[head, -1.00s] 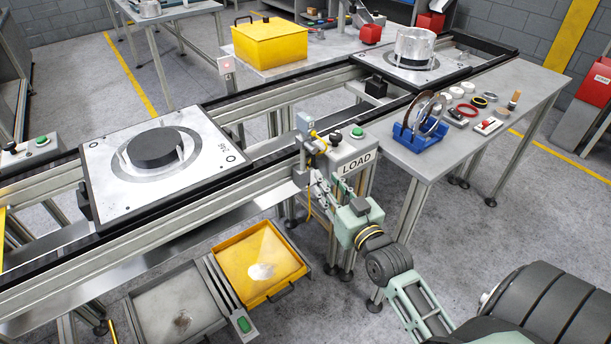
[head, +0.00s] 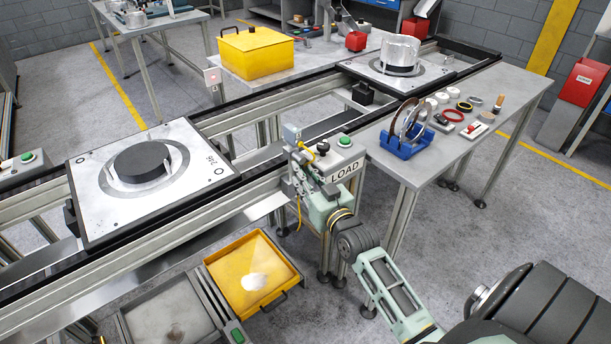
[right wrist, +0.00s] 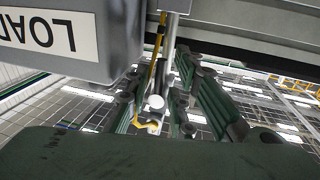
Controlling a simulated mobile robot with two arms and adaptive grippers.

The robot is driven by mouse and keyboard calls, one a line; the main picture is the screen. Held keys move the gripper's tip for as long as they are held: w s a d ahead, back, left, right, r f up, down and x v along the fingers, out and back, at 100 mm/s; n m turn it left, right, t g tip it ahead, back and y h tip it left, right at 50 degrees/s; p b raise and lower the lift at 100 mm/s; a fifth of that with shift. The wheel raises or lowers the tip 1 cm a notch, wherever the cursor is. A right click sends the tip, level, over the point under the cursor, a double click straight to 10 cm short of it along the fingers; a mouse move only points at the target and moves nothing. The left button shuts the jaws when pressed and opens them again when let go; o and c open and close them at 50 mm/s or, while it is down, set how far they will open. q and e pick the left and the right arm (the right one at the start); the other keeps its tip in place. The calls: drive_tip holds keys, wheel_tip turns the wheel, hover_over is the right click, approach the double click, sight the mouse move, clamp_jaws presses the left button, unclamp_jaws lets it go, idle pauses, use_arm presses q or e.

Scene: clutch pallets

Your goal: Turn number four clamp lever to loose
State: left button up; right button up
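The near pallet (head: 95,205) is a pale plate on the conveyor, with a black disc (head: 142,162) at its middle and small upright clamp pieces around it. A second pallet (head: 440,70) farther back bears a silver round housing (head: 399,52). I cannot read any clamp number or make out a lever's position. My right gripper (head: 298,172) is beside the LOAD box, at the conveyor's front side, away from both pallets. In the right wrist view its fingers (right wrist: 170,98) stand apart, with a yellow cable and a metal post seen past them. The left gripper is out of view.
The LOAD box (head: 345,163) with a green and a black button is close by my right gripper. A blue rack (head: 405,150) with rings stands on the right table. A yellow tray (head: 228,262) is below the conveyor. A yellow case (head: 257,52) stands behind.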

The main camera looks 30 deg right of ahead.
clamp_jaws()
drive_tip(key=shift+s+a+r+m+g+y+p, duration=0.1)
drive_tip(key=shift+a+r+m+g+y+p, duration=0.35)
drive_tip(key=shift+m+p, duration=1.65)
drive_tip(key=shift+s+a+r+m+g+y+p, duration=0.1)
drive_tip(key=shift+a+r+m+g+y+p, duration=0.35)
drive_tip(key=shift+m+p, duration=1.65)
drive_tip(key=shift+s+a+r+m+g+y+p, duration=0.15)
drive_tip(key=shift+a+r+m+y+p, duration=0.45)
drive_tip(key=shift+m+p, duration=1.5)
drive_tip(key=shift+a+f+m+b, duration=0.15)
drive_tip(key=shift+m+b, duration=0.5)
drive_tip(key=shift+m, duration=0.15)
drive_tip(key=shift+o, duration=1.3)
unclamp_jaws()
drive_tip(key=shift+w, duration=0.1)
drive_tip(key=shift+r, duration=0.2)
